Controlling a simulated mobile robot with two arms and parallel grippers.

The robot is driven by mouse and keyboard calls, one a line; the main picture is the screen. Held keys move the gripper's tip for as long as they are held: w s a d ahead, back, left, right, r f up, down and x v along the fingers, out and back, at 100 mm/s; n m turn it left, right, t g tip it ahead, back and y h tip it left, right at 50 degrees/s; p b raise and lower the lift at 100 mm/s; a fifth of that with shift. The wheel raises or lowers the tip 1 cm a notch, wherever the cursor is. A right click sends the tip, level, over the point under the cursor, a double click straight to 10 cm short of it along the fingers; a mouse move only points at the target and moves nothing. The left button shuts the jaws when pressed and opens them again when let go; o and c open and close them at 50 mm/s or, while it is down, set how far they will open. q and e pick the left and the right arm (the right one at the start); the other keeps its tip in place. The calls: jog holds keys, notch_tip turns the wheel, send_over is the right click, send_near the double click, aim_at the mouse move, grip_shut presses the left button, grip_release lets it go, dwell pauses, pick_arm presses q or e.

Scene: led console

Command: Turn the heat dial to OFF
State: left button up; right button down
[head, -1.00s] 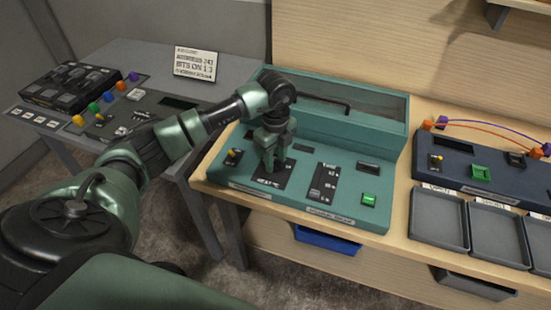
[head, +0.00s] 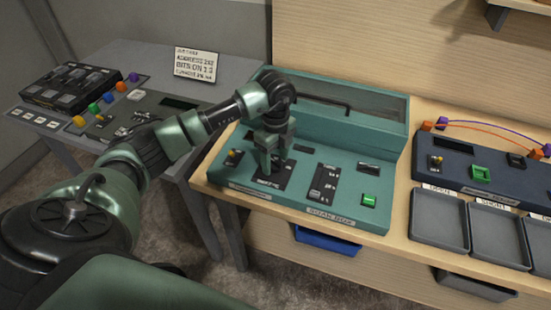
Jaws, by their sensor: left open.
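The teal console (head: 350,146) stands on the wooden bench. Its left black panel (head: 270,182) carries a blurred label, and my left gripper (head: 273,163) is right over this panel, fingers pointing down. The heat dial is not clearly seen; the fingers hide the upper part of the panel, where a dial may sit. The gripper is open, and I cannot tell whether its fingers touch anything. A second black panel (head: 324,185) with a scale lies to the right. A small toggle switch (head: 234,157) is at the left. A green button (head: 369,200) is at the right. My right gripper is not in view.
A dark blue console (head: 460,182) with cables stands to the right, with grey trays (head: 440,222) in front of it. A grey table (head: 135,60) with coloured knobs and a sign card (head: 196,64) is at the left. A blue bin (head: 326,240) hangs below the bench.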

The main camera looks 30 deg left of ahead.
aim_at(275, 162)
pick_arm(q)
jog(key=shift+r, duration=0.35)
notch_tip(275, 162, up, 7)
jog(key=shift+r+b, duration=0.1)
jog(key=shift+b, duration=1.05)
jog(key=shift+s, duration=0.1)
